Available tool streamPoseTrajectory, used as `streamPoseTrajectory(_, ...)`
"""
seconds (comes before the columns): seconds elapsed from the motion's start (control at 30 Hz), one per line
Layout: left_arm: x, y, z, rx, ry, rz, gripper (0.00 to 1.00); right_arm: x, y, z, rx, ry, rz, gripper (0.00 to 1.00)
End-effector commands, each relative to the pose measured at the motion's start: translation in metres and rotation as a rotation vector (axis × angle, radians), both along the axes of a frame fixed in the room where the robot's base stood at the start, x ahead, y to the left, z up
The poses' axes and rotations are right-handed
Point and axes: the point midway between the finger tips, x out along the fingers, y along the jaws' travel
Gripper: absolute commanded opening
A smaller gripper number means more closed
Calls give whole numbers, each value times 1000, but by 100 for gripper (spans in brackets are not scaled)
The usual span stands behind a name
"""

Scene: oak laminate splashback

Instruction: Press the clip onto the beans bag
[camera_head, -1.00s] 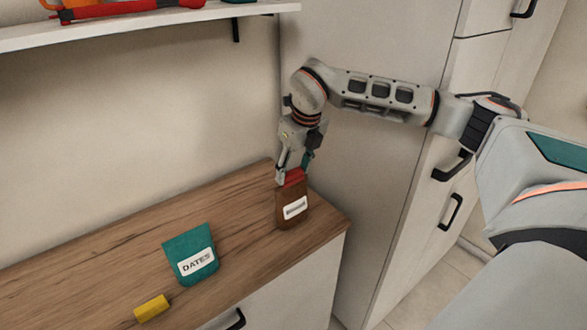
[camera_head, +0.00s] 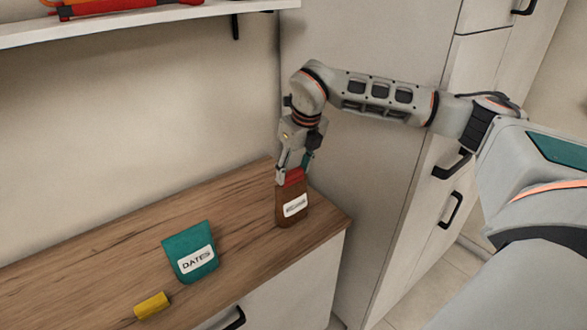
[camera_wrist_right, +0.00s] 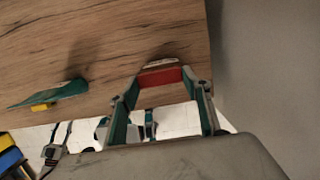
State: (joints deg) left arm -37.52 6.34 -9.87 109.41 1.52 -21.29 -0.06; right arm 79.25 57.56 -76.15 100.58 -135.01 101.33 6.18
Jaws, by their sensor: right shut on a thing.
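A brown bag (camera_head: 291,207) with a white label stands upright near the counter's right end; its label is too blurred to read. A red clip (camera_head: 293,177) sits at the bag's top edge. My right gripper (camera_head: 295,171) points down from above and is shut on the red clip. In the right wrist view the red clip (camera_wrist_right: 160,78) lies between the two fingers, with a strip of white label (camera_wrist_right: 161,63) just beyond it. Whether the clip grips the bag's top or only rests against it cannot be told.
A teal dates bag (camera_head: 190,252) stands left of the brown bag, with a yellow clip (camera_head: 152,305) lying near it on the wooden counter (camera_head: 100,258). A tall cabinet (camera_head: 365,200) rises close on the right. A wall shelf (camera_head: 150,19) hangs above. The counter's left is clear.

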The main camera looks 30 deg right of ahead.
Motion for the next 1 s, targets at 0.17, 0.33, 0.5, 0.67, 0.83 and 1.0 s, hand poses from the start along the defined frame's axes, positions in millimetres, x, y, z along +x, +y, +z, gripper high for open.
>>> streamPoseTrajectory(0.17,0,1,0,3,0,-2,40,0,0,0,0,0,0,34)
streamPoseTrajectory(0.33,0,3,-1,9,0,-6,40,0,0,0,0,0,0,67)
streamPoseTrajectory(0.5,-1,5,-1,14,-1,-10,40,0,0,0,0,0,0,67)
streamPoseTrajectory(0.67,-1,5,-1,14,-1,-10,40,0,0,0,0,0,0,84)
streamPoseTrajectory(0.83,0,5,-1,12,0,-9,40,0,0,0,0,0,0,84)
streamPoseTrajectory(1.0,0,3,0,7,0,-5,40,0,0,2,0,-1,0,84)
